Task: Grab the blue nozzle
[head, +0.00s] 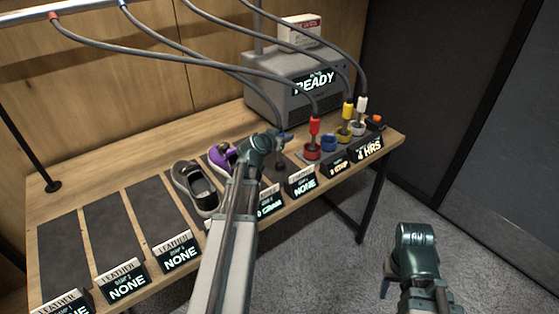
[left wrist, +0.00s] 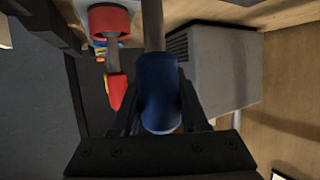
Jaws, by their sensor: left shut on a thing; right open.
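The blue nozzle (left wrist: 160,95) is between the fingers of my left gripper (left wrist: 158,105) in the left wrist view, with a grey hose running from it. In the head view my left gripper (head: 278,140) is over the front part of the bench and its wrist hides most of the nozzle. The left gripper is shut on the nozzle. The blue ring holder (head: 329,143) on the bench has no nozzle in it. My right gripper (head: 388,280) is open, off the bench at the lower right, with its fingers mostly hidden by its wrist.
A red nozzle (head: 314,127), a yellow nozzle (head: 348,110) and a white nozzle (head: 361,105) stand near the bench's right end. A grey machine (head: 290,88) marked READY stands behind. A dark shoe (head: 195,188) and a purple shoe (head: 220,155) lie on dark mats to the left.

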